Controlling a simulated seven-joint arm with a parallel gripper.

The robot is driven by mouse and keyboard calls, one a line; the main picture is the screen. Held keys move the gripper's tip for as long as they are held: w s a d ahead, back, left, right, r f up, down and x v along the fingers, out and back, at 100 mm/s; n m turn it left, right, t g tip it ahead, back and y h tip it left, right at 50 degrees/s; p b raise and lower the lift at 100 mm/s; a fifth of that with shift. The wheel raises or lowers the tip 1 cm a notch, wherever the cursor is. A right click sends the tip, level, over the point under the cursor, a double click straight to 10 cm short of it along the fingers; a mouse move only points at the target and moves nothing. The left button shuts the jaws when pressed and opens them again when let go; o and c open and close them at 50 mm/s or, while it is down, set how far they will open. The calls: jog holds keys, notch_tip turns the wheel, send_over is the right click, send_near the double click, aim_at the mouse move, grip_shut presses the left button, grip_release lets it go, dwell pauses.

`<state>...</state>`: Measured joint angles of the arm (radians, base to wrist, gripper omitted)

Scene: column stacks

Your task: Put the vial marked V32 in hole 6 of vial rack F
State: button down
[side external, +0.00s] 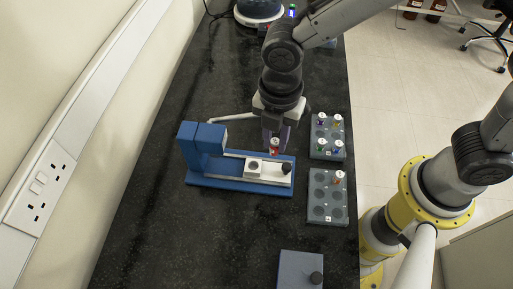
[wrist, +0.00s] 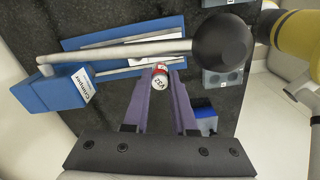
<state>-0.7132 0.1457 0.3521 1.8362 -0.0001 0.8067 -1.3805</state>
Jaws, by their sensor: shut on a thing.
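My gripper (side external: 274,143) is shut on a vial with a white top and a red band (side external: 274,147). In the wrist view the vial (wrist: 160,78) sits between the tips of the purple fingers (wrist: 160,88), and its top reads V32. In the side view the gripper holds it beside the right part of the blue device, left of the two grey racks. The nearer rack (side external: 327,216) has one vial with an orange mark in its far right hole, and its other visible holes look empty. The farther rack (side external: 328,151) holds several vials. The rack letters are too small to read.
A blue device (side external: 205,150) with a pale slide and black knob (side external: 287,168) stands left of the racks. In the wrist view a rod with a black ball (wrist: 222,42) crosses close to the camera. The bench's left side is clear.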

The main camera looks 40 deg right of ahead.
jog(key=s+d+r, duration=0.4)
jog(key=s+d, duration=0.2)
jog(key=s, duration=0.1)
jog(key=shift+s+d+f, duration=0.15)
jog(key=shift+d+f, duration=0.2)
jog(key=shift+f, duration=1.55)
jog(key=shift+s+d+f, duration=0.2)
jog(key=shift+d+f, duration=0.1)
jog(key=shift+f, duration=1.65)
jog(key=shift+s+d+f, duration=0.15)
jog(key=shift+d+f, duration=0.2)
jog(key=shift+f, duration=1.55)
jog(key=shift+f, duration=0.65)
jog(key=shift+f, duration=0.35)
jog(key=shift+f, duration=0.1)
jog(key=shift+c, duration=1.8)
grip_release()
